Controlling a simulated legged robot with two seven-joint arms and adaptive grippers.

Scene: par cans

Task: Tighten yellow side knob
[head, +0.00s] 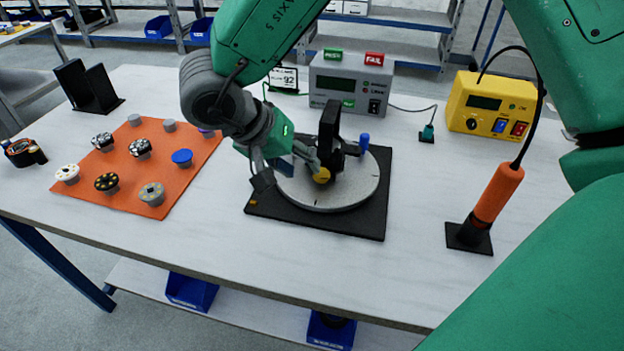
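The yellow side knob (321,175) sits low on the front of a black upright fixture (331,135), which stands on a round grey turntable (338,203). My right gripper (288,174) reaches down from above at the left of the knob. Its fingers look spread apart, with one dark fingertip at the left and the other finger close beside the knob. I cannot tell whether that finger touches it. A blue part shows between the fingers, and a blue knob (364,142) stands at the fixture's right. My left gripper is not in view.
An orange mat (166,200) with several small round parts lies at left. A grey tester (350,84) and a yellow power unit (492,105) stand behind. An orange-handled tool (496,194) stands upright at right. The table front is clear.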

